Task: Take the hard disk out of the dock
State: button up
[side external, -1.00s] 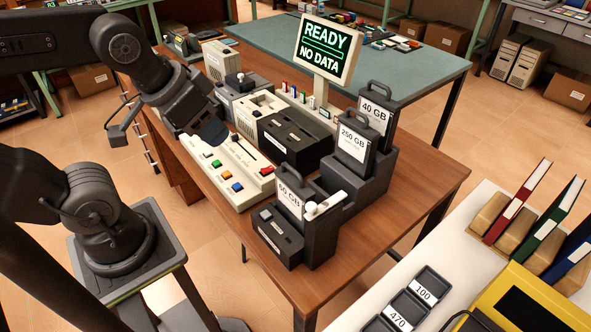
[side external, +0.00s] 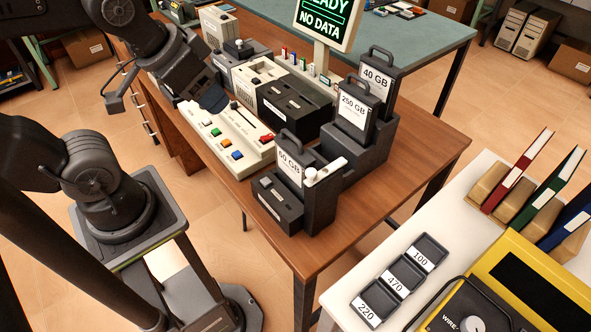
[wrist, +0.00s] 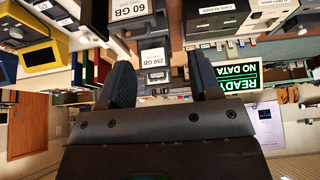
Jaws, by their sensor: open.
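Three dark hard disk cartridges with top handles and white labels stand upright in dark holders on the wooden bench. The 60 GB disk (side external: 291,166) is in the front unit (side external: 322,203), with a white-knobbed lever beside it. The 250 GB disk (side external: 354,113) and the 40 GB disk (side external: 376,76) stand in a stepped rack (side external: 371,155) behind it. My gripper (side external: 212,97) is above the button console, left of the disks and apart from them. In the wrist view, my gripper (wrist: 162,82) has its fingers apart with nothing held; the 60 GB label (wrist: 125,9) and 250 GB label (wrist: 152,55) show beyond.
A cream console (side external: 226,132) with coloured buttons lies under my gripper. A screen (side external: 325,22) reading "NO DATA" rises behind black box units (side external: 295,105). A white table (side external: 400,240) at right holds small labelled trays and a yellow device. Bare bench (side external: 430,150) lies right of the rack.

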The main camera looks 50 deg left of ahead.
jog(key=m+g, duration=0.6)
jog(key=m, duration=1.2)
send_near(295, 137)
jog(key=shift+s, duration=0.1)
notch_tip(295, 137, down, 8)
jog(key=shift+f, duration=0.2)
jog(key=shift+a+f, duration=0.15)
jog(key=shift+f, duration=2.6)
